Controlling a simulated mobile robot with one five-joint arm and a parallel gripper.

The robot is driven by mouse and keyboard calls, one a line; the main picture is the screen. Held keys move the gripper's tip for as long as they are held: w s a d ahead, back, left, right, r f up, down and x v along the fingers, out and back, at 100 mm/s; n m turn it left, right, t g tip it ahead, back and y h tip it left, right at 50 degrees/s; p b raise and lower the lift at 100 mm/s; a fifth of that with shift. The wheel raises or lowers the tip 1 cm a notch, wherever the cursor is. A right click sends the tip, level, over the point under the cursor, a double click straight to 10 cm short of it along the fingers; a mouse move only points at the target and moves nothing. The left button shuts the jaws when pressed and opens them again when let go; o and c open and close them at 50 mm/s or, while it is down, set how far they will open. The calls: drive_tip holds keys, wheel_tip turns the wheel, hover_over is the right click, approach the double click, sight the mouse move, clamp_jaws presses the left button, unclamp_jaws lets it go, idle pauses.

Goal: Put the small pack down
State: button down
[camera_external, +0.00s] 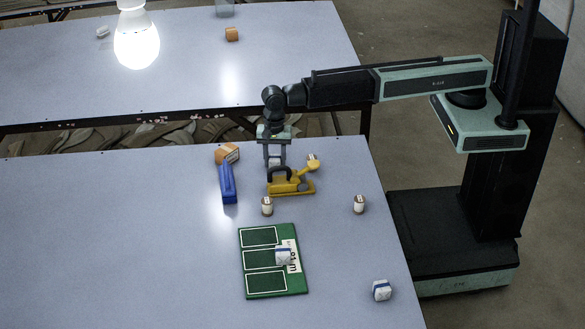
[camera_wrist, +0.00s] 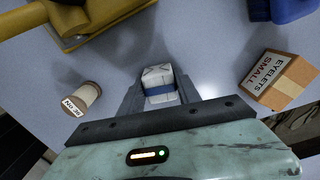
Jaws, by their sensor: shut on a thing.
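The small pack, white with a blue band, sits between the fingers of my gripper in the wrist view (camera_wrist: 160,87). My gripper (camera_external: 275,160) is shut on it, pointing down near the far edge of the near table. In the external view the held pack (camera_external: 275,162) is partly hidden by the fingers. I cannot tell whether it touches the table. A similar white and blue pack (camera_external: 283,256) lies on the green board (camera_external: 247,270), and another (camera_external: 381,290) stands at the table's right front.
A yellow tool (camera_external: 292,187) is close in front of my gripper. A blue tool (camera_external: 228,184) and a cardboard eyelets box (camera_wrist: 280,80) are beside it. A labelled spool (camera_wrist: 82,98) is near; more spools (camera_external: 267,205) (camera_external: 359,204) stand around. The table's left is clear.

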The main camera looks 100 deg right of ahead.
drive_tip(key=shift+f, duration=0.15)
drive_tip(key=c, duration=0.9)
unclamp_jaws()
drive_tip(key=shift+o, duration=0.2)
